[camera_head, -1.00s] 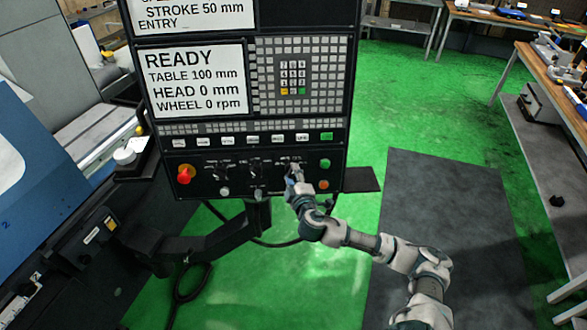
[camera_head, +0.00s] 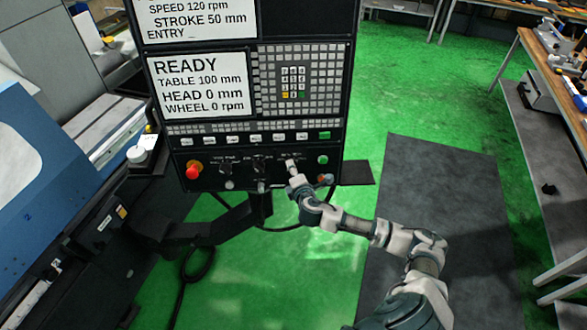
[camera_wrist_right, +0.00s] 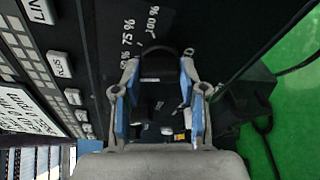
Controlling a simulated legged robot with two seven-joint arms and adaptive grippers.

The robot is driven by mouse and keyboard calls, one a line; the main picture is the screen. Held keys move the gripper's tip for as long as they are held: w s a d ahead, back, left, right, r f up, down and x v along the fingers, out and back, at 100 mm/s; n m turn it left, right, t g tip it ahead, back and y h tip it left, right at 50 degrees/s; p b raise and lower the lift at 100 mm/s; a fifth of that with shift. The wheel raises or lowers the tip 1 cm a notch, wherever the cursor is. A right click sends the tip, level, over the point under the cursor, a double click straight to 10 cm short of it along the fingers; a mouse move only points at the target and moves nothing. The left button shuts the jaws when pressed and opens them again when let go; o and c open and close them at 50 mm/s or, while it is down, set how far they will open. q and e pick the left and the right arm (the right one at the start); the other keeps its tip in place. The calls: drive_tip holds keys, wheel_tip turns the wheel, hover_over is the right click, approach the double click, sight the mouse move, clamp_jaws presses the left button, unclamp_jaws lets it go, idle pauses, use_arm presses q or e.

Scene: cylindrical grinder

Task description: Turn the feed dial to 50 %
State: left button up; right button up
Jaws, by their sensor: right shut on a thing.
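The feed dial (camera_wrist_right: 158,64) is a dark knob at the right end of the dial row on the control panel. White percent marks, partly legible as 100 % and 75 %, stand beside it in the right wrist view. My right gripper (camera_wrist_right: 160,72) is shut on this dial, with a finger on each side of it. In the head view, my right gripper (camera_head: 292,168) covers most of the dial. The dial's pointer is too dark to read. My left gripper is not in view.
The control panel (camera_head: 297,115) has a screen reading READY (camera_head: 200,82). A red stop button (camera_head: 194,170) sits at its lower left, and a green button (camera_head: 322,160) is right of my gripper. Two other dials (camera_head: 227,168) (camera_head: 259,164) lie to the left.

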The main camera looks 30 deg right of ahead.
drive_tip(key=shift+s+a+f, duration=0.1)
drive_tip(key=shift+s+f, duration=0.05)
drive_tip(key=shift+f, duration=0.25)
drive_tip(key=o, duration=1.1)
drive_tip(key=shift+o, duration=0.2)
drive_tip(key=shift+r, duration=0.15)
drive_tip(key=v, duration=1.1)
drive_tip(key=shift+s, duration=0.25)
drive_tip(key=shift+r, duration=0.1)
